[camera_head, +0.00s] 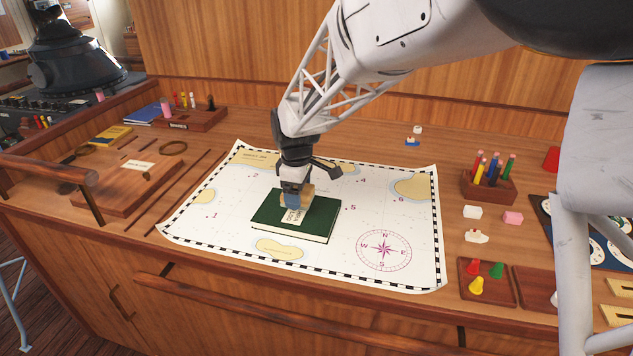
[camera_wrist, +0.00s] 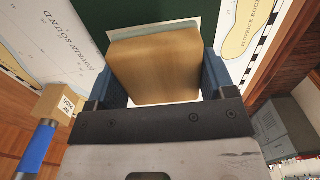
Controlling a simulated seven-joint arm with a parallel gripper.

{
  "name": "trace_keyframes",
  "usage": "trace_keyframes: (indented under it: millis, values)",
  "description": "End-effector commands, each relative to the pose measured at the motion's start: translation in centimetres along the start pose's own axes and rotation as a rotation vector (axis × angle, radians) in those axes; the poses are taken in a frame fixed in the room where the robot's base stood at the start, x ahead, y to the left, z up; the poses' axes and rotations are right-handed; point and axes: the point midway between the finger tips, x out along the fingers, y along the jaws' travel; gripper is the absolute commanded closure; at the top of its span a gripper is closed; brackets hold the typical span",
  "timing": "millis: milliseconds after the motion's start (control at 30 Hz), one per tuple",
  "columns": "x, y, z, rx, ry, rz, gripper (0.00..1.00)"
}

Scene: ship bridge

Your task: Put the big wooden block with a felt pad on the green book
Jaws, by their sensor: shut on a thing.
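The big wooden block (camera_wrist: 155,68) is between the blue fingers of my gripper (camera_wrist: 160,85) in the wrist view; a grey-blue layer, seemingly the felt pad, shows along its far edge. In the head view, part of the tan block (camera_head: 308,190) shows beside my gripper (camera_head: 293,203), and the rest is hidden by it. The green book (camera_head: 262,213) lies flat on the chart, with a cream label on its cover. My gripper is shut on the block and over the book. I cannot tell whether the block touches the cover.
The white chart (camera_head: 205,222) spreads flat under the book. A pen rack (camera_head: 488,187), small pink and white blocks (camera_head: 513,217) and a tray of coloured pegs (camera_head: 487,283) are at the right. A wooden board (camera_head: 125,187) and long sticks lie at the left.

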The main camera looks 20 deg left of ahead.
Motion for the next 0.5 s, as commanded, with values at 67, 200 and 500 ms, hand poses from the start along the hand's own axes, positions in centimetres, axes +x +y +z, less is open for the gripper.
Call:
trace_keyframes:
  millis: [67, 200, 500]
  values:
    - [0.08, 0.48, -0.31, 0.0, 0.0, 0.0, 0.49]
    - [0.09, 0.82, -0.54, 0.0, 0.0, 0.0, 0.49]
    - [0.14, 0.83, -0.54, 0.0, 0.0, 0.0, 0.49]
